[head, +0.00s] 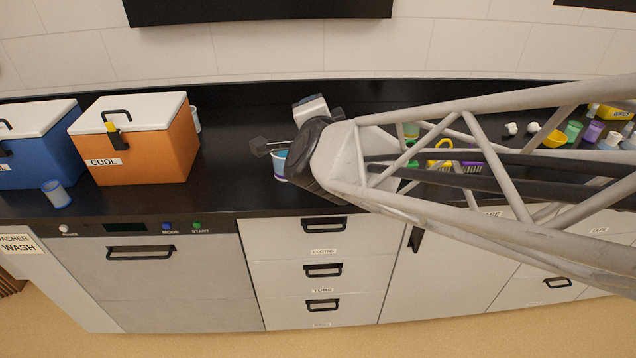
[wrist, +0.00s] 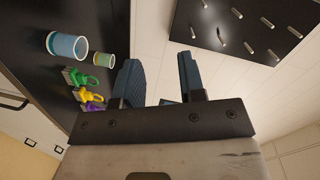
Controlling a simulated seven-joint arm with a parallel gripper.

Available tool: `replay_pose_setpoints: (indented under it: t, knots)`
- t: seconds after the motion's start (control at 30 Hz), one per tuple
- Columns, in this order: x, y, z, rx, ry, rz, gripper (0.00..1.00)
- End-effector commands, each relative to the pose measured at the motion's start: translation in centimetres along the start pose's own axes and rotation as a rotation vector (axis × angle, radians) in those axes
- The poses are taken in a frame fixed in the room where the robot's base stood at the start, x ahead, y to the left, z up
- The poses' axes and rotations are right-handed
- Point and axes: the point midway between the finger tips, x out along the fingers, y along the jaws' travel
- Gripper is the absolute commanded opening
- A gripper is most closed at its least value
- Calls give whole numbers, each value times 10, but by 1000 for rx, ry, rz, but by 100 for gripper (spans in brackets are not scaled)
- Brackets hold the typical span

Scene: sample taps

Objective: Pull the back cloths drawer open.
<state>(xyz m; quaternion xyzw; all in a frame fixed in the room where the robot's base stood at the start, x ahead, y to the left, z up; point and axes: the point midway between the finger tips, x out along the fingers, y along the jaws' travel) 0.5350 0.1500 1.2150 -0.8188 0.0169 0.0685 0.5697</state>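A drawer whose label appears to read CLOTHS (head: 322,240) is the top one of a white stack under the counter in the head view. It looks shut, flush with its neighbours, with a black bar handle (head: 324,225). I see no second cloths drawer to compare it with. My gripper (wrist: 160,78) is open and empty in the wrist view, its two dark fingers apart. In the head view my arm partly hides it; it is above the counter, behind and above the drawer, not touching the handle.
The black counter (head: 230,190) carries an orange cooler (head: 150,150), a blue cooler (head: 35,160) and a blue cup (head: 56,194). A blue-white cup (head: 280,165) stands close to my gripper. Two shut drawers (head: 322,272) lie below. Coloured tubs (head: 573,131) stand at right.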

Motion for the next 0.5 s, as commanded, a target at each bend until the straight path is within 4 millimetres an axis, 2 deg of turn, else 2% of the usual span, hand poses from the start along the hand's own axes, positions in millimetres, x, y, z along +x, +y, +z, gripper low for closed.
replay_pose_setpoints:
  t: [0.2,0.5]
  knots:
    - [6,5,7,177,182,-87,37]
    - [0,15,10,329,371,-174,37]
